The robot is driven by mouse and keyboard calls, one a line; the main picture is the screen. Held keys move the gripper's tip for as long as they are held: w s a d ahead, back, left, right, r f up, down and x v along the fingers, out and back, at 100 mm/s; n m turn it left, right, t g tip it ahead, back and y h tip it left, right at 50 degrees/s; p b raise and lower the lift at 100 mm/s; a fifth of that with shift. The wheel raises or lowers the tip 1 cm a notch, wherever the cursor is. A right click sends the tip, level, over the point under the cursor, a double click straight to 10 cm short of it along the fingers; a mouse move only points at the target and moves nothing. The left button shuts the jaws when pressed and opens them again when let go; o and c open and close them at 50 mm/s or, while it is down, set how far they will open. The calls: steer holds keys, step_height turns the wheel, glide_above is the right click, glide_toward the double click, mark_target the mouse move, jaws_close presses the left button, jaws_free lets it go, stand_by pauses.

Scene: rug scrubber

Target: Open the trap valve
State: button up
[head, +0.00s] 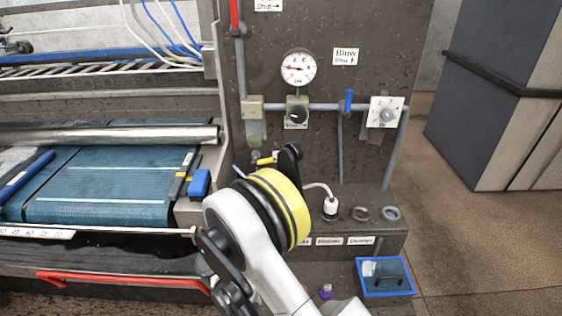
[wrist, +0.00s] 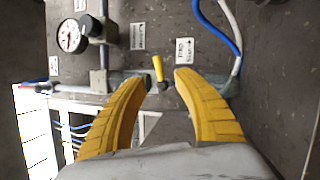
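The trap valve's yellow lever (wrist: 158,68) shows in the wrist view beside a white label (wrist: 185,51) that seems to read "Trap Drain". The lever stands nearly upright, tilted slightly left at its top. My gripper (wrist: 164,75) is open, with its two yellow fingers either side of the lever in the picture. No contact shows, and I cannot tell how much depth separates them. In the head view my arm hides most of the gripper area. A small yellow piece (head: 266,160) shows there; I cannot tell whether it is the lever or a finger.
The head view shows a pressure gauge (head: 298,68), a blue valve handle (head: 348,100) and a dial plate (head: 385,112) on the panel. A blue-rimmed tray (head: 386,292) lies at lower right. In the wrist view, blue and white hoses (wrist: 228,38) run right of the label.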

mark_target(267, 161)
steer(key=shift+a+b+x, duration=0.15)
steer(key=shift+b+x, duration=0.6)
steer(key=shift+x, duration=1.75)
steer(key=shift+a+b+x, duration=0.15)
steer(key=shift+b+x, duration=0.6)
steer(key=shift+x, duration=1.8)
steer(key=shift+r, duration=0.15)
jaws_close()
